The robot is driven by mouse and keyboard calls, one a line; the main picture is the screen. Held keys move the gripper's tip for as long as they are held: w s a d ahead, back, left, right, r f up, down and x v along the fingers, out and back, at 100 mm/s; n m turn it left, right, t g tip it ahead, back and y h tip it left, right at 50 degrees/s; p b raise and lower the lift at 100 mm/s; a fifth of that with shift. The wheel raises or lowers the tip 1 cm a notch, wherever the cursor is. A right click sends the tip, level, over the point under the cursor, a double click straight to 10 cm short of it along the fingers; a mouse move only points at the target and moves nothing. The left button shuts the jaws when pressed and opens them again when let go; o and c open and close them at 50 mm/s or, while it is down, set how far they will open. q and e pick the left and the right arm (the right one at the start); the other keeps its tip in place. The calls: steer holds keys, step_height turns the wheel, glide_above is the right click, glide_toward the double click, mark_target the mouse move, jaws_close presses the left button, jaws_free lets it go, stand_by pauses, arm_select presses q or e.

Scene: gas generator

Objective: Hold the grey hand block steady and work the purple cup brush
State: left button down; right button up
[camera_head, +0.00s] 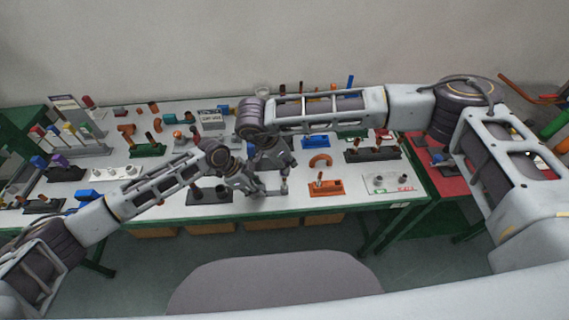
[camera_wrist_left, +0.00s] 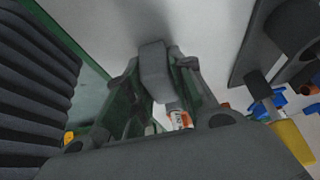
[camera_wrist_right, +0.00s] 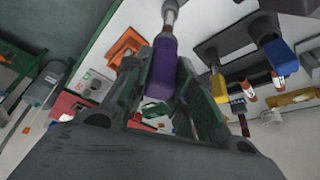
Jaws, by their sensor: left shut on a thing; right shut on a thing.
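The grey hand block (camera_wrist_left: 153,72) sits between the two fingers of my left gripper (camera_wrist_left: 155,78) in the left wrist view, and the gripper is shut on it. The purple cup brush (camera_wrist_right: 162,68) is clasped between the fingers of my right gripper (camera_wrist_right: 165,80) in the right wrist view. A thin metal shaft (camera_wrist_right: 170,14) runs on from its end. In the head view my left gripper (camera_head: 246,184) and right gripper (camera_head: 274,166) are close together above the front middle of the table. There the block and brush are small and largely hidden by the grippers.
The white table (camera_head: 240,205) carries several fixtures. An orange fixture (camera_head: 325,187) and a white panel (camera_head: 388,183) lie right of the grippers, and a dark base (camera_head: 209,194) lies left. An orange arch (camera_head: 320,160) is behind. Bare table shows along the front edge.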

steer(key=shift+r, duration=1.05)
arm_select(q)
steer(key=c, duration=1.1)
jaws_free()
steer(key=shift+r, duration=0.15)
steer(key=shift+v, duration=5.85)
